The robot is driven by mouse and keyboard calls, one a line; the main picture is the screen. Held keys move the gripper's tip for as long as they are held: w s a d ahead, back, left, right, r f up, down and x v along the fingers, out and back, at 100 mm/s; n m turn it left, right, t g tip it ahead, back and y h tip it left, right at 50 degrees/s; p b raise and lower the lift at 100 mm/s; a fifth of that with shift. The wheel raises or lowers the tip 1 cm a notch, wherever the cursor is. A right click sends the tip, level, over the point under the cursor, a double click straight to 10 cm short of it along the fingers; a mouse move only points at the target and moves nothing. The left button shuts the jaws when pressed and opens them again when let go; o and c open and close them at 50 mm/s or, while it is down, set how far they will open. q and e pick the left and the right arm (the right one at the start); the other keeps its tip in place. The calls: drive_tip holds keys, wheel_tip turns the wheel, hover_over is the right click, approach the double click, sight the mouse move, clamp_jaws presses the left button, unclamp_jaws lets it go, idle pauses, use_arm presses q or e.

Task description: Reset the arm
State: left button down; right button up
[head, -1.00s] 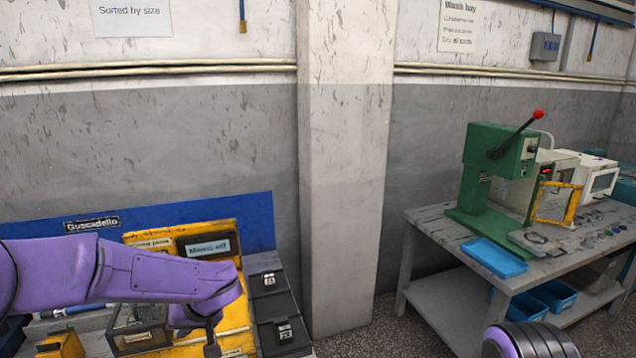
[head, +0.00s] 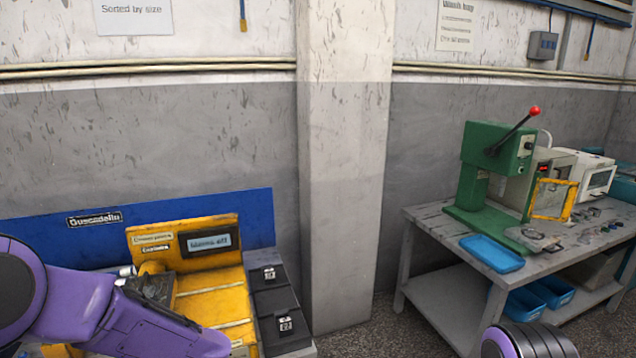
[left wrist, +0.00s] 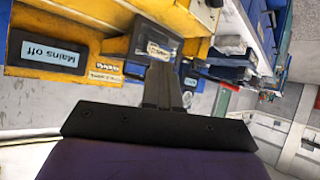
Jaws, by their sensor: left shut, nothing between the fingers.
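My left arm (head: 110,315) is purple and comes in from the lower left of the head view, in front of the yellow machine (head: 220,305). Its gripper cannot be made out in the head view. In the left wrist view my left gripper (left wrist: 162,75) is shut, its dark fingers together with nothing between them. The yellow machine with its "Mains off" display (head: 208,244) also shows at the left of the wrist view (left wrist: 95,77). My right gripper is in neither view; only a dark rounded part of mine shows at the bottom of the head view.
Two black boxes (head: 275,300) stand right of the yellow machine, before a blue back panel (head: 258,215). A pillar (head: 345,180) separates this bench from a grey table (head: 425,220) with a green press (head: 490,165) and a blue tray (head: 491,253). Floor shows between them.

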use_arm(q)
drive_tip(key=s+d+f+m+h+b, duration=0.1)
drive_tip(key=s+f+h+b, duration=0.1)
drive_tip(key=s+f, duration=0.7)
drive_tip(key=s+f+m+h+b, duration=0.15)
drive_tip(key=s+f, duration=0.35)
drive_tip(key=f, duration=0.7)
drive_tip(key=s+f+m+g+h+b, duration=0.1)
drive_tip(key=s+f+b, duration=0.1)
drive_tip(key=s+f, duration=0.4)
drive_tip(key=s+f+m+g+h+b, duration=0.1)
drive_tip(key=s+f, duration=0.4)
drive_tip(key=s, duration=0.8)
drive_tip(key=shift+d+f+g+b, duration=0.2)
drive_tip(key=shift+f+g+b, duration=0.25)
drive_tip(key=shift+g, duration=0.35)
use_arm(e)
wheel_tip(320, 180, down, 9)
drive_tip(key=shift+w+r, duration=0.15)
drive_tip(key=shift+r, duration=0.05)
use_arm(q)
drive_tip(key=shift+s, duration=0.1)
